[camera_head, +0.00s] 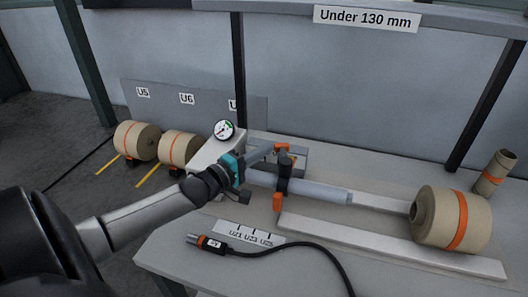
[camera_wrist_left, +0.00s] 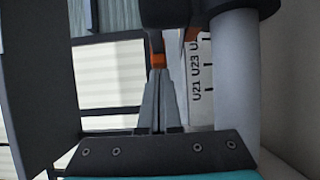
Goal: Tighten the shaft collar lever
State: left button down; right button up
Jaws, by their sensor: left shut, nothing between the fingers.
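A grey shaft (camera_head: 320,192) lies across the work table, with a black shaft collar (camera_head: 285,182) around it. One orange part (camera_head: 277,202) hangs low at the collar's front, and another orange piece (camera_head: 283,147) shows at its top. I cannot tell for certain which is the lever. My left gripper (camera_head: 270,149) is behind the shaft, beside the collar's top. In the left wrist view its fingers (camera_wrist_left: 157,85) are shut and empty, with an orange tip (camera_wrist_left: 157,61) just beyond them and the collar (camera_wrist_left: 205,12) above. Contact is unclear. My right gripper is not in view.
A large kraft roll (camera_head: 460,220) sits at the table's right, with a small roll (camera_head: 494,172) behind it. A black cable with an orange-banded plug (camera_head: 212,244) lies in front. A round gauge (camera_head: 224,130) stands behind my left wrist. More rolls (camera_head: 137,140) stand at the left.

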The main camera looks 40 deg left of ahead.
pick_arm(q)
jog(key=shift+w+d+r+p, duration=0.15)
jog(key=shift+w+p, duration=0.1)
jog(key=shift+w, duration=0.25)
jog(key=shift+w+d+f+p, duration=0.1)
jog(key=shift+w+p, duration=0.15)
jog(key=shift+w, duration=0.35)
dwell(1.8)
